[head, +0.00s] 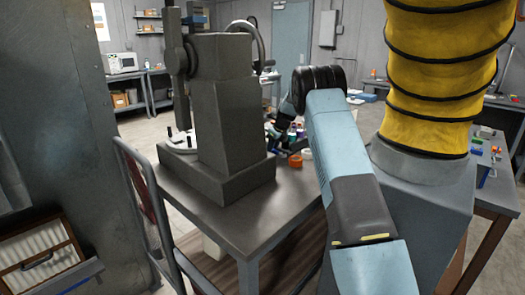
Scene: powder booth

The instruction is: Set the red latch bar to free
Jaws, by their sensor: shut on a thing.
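I cannot make out the red latch bar in the head view. A tall grey machine (228,120) stands on the metal table (245,225), with a dark upright lever (177,75) on its left side and a curved hoop at its top right. My blue arm rises from the lower right to a black joint, then drops away behind towards the far side of the machine.
Orange rings (295,161) and several small coloured bottles (291,132) stand on the table right of the machine. A cart handle (150,220) is at the front left. A yellow ribbed hose (440,75) stands at the right. Open floor lies beyond the machine.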

